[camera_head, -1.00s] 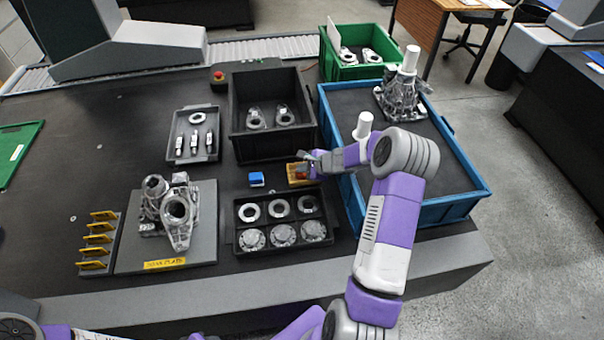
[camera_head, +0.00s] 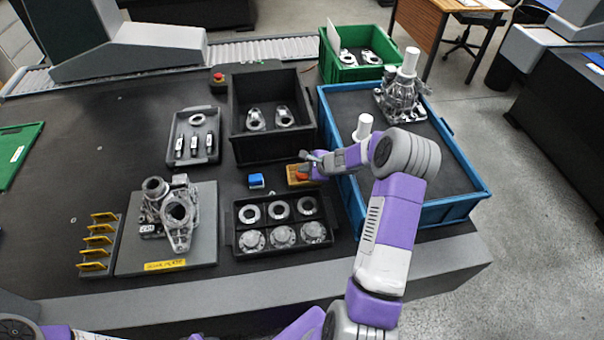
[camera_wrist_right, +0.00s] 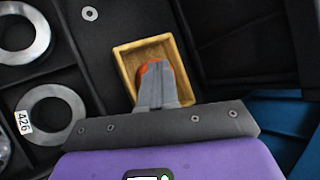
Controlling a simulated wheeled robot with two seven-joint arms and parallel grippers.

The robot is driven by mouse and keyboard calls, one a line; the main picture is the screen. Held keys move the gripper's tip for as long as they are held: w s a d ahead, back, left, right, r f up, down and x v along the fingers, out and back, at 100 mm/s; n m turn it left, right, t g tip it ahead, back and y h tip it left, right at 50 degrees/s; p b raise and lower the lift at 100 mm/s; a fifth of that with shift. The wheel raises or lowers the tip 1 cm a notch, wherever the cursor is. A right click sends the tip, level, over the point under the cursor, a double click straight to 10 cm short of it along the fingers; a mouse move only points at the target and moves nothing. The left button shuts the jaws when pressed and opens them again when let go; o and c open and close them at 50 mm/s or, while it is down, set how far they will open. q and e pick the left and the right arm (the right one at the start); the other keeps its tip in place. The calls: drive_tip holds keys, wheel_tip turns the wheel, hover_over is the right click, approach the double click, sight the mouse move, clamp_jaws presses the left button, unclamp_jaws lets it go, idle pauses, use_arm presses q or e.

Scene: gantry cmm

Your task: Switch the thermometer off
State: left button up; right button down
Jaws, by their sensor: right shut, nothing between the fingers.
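A small ochre open tray (camera_head: 294,182) lies on the bench, left of the blue crate. An orange-red object (camera_head: 303,176) shows in it, mostly hidden by my fingers; it may be the thermometer, but no switch or display can be made out. My right gripper (camera_head: 308,171) is shut and empty, its fingers pointing down at the tray. In the right wrist view my fingertips (camera_wrist_right: 155,75) are over the tray (camera_wrist_right: 127,72), with orange-red (camera_wrist_right: 152,66) showing around their ends. Whether they touch it I cannot tell. My left gripper is out of view.
A blue block-like item (camera_head: 256,181) lies left of the tray. A black divided box (camera_head: 238,243) with rings and flanges is in front, a deep black bin (camera_head: 240,147) behind. The blue crate (camera_head: 350,200) stands close on the right.

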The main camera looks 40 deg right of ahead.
drive_tip(key=shift+d, duration=0.1)
wheel_tip(320, 180, up, 6)
drive_tip(key=p, duration=0.4)
drive_tip(key=shift+w+r, duration=0.1)
idle(0.5)
